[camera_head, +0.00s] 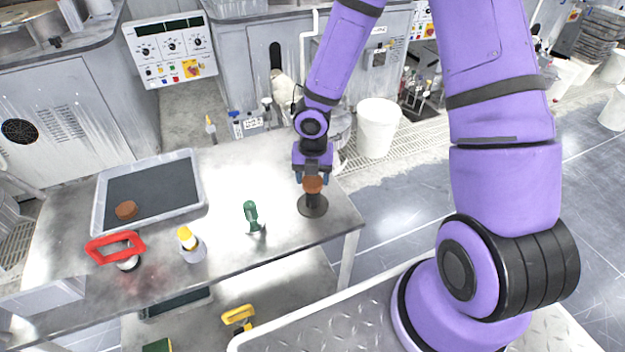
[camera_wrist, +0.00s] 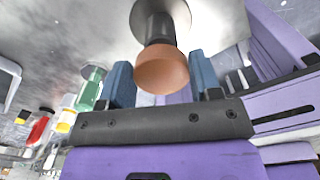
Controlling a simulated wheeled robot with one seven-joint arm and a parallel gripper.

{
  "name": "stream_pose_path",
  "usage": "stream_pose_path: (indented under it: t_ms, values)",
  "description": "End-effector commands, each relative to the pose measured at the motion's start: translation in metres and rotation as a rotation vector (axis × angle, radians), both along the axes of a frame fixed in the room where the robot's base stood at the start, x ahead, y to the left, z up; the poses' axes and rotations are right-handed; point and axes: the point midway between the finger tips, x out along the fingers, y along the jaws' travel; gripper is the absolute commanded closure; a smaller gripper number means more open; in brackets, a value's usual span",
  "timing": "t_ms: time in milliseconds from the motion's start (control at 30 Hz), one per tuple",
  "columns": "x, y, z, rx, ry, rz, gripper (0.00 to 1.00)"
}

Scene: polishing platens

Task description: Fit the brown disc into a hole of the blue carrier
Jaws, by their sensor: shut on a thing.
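A flat brown disc (camera_head: 126,210) lies in the grey tray at the left of the table. I see no blue carrier in either view. My gripper (camera_head: 312,179) points down at the table's right end. Its blue fingers are shut on a rounded brown knob (camera_head: 313,185), which tops a black stem with a wide round dark base (camera_head: 313,206). In the wrist view the brown knob (camera_wrist: 162,70) sits between the fingers, and the black stem (camera_wrist: 158,27) runs to the base. The base appears to be at the tabletop; I cannot tell whether it touches.
The grey tray (camera_head: 198,186) has a dark floor, mostly bare. A green-handled tool (camera_head: 251,214), a yellow-topped bottle (camera_head: 190,244) and a red frame-shaped handle (camera_head: 115,246) stand along the table's front. The table middle (camera_head: 240,175) is clear. A white bucket (camera_head: 378,128) stands behind.

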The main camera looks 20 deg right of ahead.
Motion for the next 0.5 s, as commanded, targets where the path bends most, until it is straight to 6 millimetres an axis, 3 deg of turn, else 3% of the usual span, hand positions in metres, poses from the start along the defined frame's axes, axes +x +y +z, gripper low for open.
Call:
stream_pose_path:
  t_ms: [200,500]
  values:
    - [0.000,0.000,-0.015,0.000,0.000,0.002,0.68]
    - [0.000,0.000,-0.017,0.000,-0.001,0.000,0.68]
